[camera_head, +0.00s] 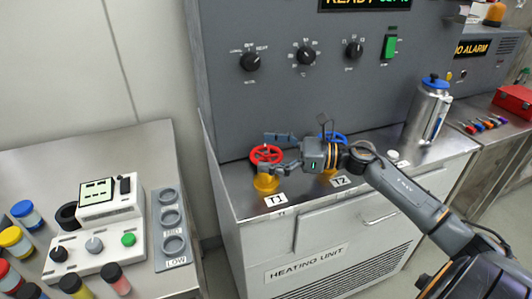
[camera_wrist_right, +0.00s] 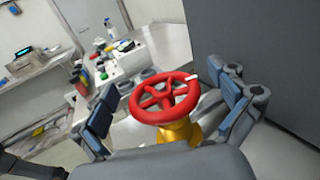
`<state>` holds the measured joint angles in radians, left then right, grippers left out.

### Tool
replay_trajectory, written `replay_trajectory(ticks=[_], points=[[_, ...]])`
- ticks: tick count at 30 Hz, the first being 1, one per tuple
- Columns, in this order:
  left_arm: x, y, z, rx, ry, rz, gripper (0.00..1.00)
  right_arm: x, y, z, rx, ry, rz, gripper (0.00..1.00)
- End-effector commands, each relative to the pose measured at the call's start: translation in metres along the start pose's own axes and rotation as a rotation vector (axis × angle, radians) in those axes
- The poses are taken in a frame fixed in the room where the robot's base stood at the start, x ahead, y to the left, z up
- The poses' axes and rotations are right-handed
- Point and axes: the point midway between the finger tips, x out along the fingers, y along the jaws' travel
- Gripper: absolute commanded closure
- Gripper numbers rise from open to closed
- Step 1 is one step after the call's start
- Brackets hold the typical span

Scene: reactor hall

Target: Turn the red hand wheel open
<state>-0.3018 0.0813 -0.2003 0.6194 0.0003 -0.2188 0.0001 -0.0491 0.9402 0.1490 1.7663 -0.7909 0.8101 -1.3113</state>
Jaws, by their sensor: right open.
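The red hand wheel (camera_head: 266,154) sits on a yellow valve body (camera_head: 266,182) behind the label T1, on the left part of the heating unit's steel top. In the right wrist view the red wheel (camera_wrist_right: 164,99) lies between the two spread fingers, with a small white mark on its rim. My right gripper (camera_head: 272,152) is open, with its fingers on either side of the wheel. I cannot tell whether a finger touches the rim. My left gripper is not in view.
A blue hand wheel (camera_head: 332,137) stands behind my right gripper, near label T2. The grey control panel (camera_head: 300,85) rises close behind the wheels. A metal flask (camera_head: 428,112) stands to the right. A separate bench (camera_head: 110,160) with a white device is at the left.

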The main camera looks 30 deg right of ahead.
Motion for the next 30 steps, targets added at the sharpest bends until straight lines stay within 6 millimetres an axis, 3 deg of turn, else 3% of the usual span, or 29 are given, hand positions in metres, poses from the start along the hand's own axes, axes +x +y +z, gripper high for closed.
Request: replay_trajectory(ticks=[13,18,26,30], points=[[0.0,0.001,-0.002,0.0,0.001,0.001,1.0,0.001,0.0,0.08,-0.006,0.0,0.002,0.02],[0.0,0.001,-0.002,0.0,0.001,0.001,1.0,0.0,0.0,0.092,-0.003,-0.001,0.001,0.02],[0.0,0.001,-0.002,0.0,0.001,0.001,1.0,0.0,0.0,0.094,-0.002,-0.001,0.001,0.02],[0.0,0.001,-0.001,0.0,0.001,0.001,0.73,0.001,0.0,0.093,0.002,-0.004,-0.001,0.02]])
